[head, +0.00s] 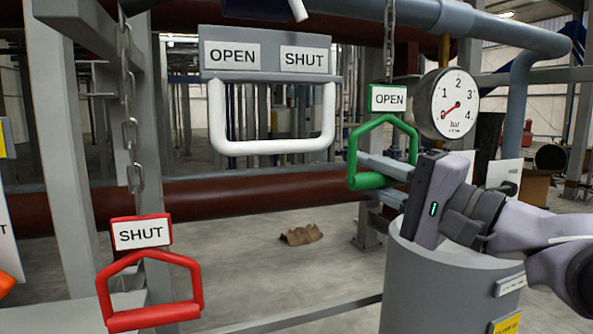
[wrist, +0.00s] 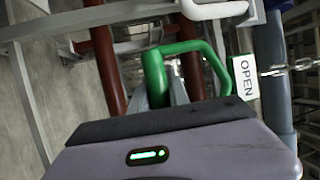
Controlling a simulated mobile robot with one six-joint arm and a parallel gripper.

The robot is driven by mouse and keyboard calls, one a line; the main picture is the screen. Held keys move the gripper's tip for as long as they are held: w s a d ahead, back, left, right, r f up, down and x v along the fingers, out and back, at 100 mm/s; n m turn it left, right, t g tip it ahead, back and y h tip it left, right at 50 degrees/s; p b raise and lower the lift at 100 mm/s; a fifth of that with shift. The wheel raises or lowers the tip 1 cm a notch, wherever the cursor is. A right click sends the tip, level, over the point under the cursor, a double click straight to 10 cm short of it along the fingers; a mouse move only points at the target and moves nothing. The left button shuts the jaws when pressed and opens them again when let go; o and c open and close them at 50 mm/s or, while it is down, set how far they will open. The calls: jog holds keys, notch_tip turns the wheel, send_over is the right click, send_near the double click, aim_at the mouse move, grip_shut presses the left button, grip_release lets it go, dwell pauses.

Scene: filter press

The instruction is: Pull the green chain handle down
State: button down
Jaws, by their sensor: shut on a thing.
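The green chain handle (head: 353,160) is a green loop hanging under a white OPEN tag (head: 388,98) on a chain (head: 389,45). My gripper (head: 380,178) reaches in from the right with its two grey fingers around the handle's bottom bar, shut on it. In the wrist view, the green handle (wrist: 205,52) lies just beyond my gripper body (wrist: 175,145), with the OPEN tag (wrist: 245,77) to its right. The fingertips are partly hidden by the bar.
A red handle (head: 153,317) with a SHUT tag (head: 141,234) hangs at the lower left. A white bar handle (head: 273,147) hangs under an OPEN/SHUT plate. A pressure gauge (head: 447,103), needle below 1, is right of the OPEN tag. A grey cylinder (head: 415,290) stands below my gripper.

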dwell(0.6)
notch_tip(320, 180, down, 15)
jog(key=b, duration=1.6)
jog(key=shift+b, duration=0.35)
jog(key=shift+w, duration=0.1)
jog(key=c, duration=1.3)
grip_release()
jog(key=shift+r, duration=0.1)
jog(key=shift+o, duration=0.2)
jog(key=shift+r, duration=0.1)
jog(key=b+v, duration=0.3)
jog(key=v, duration=1.4)
jog(key=shift+s, duration=0.3)
